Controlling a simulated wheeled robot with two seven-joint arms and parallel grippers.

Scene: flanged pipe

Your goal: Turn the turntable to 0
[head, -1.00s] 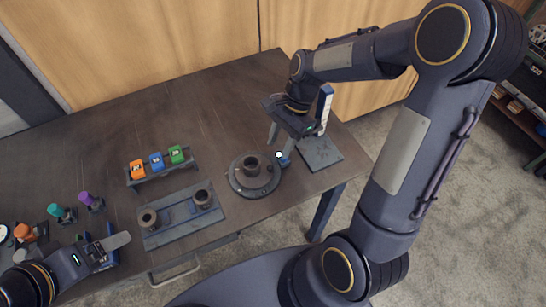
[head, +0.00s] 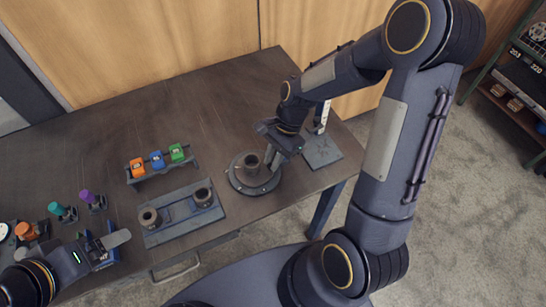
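The turntable (head: 240,181) is a round dark grey disc near the table's front edge, right of centre. A short upright pipe piece (head: 251,163) stands on its middle. My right gripper (head: 273,162) points down at the turntable's right side, with its fingertips close beside the pipe piece. Whether they touch it, and how far apart the fingers are, I cannot tell. My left gripper (head: 122,238) is low at the left over the table's front part. Its finger gap is not clear.
A grey plate (head: 175,233) with two pipe pieces lies left of the turntable. A rack with orange, blue (head: 157,160) and green blocks stands behind it. A square dark pad (head: 322,151) lies to the right. Knobbed tools (head: 62,213) stand at the left. The table's back middle is clear.

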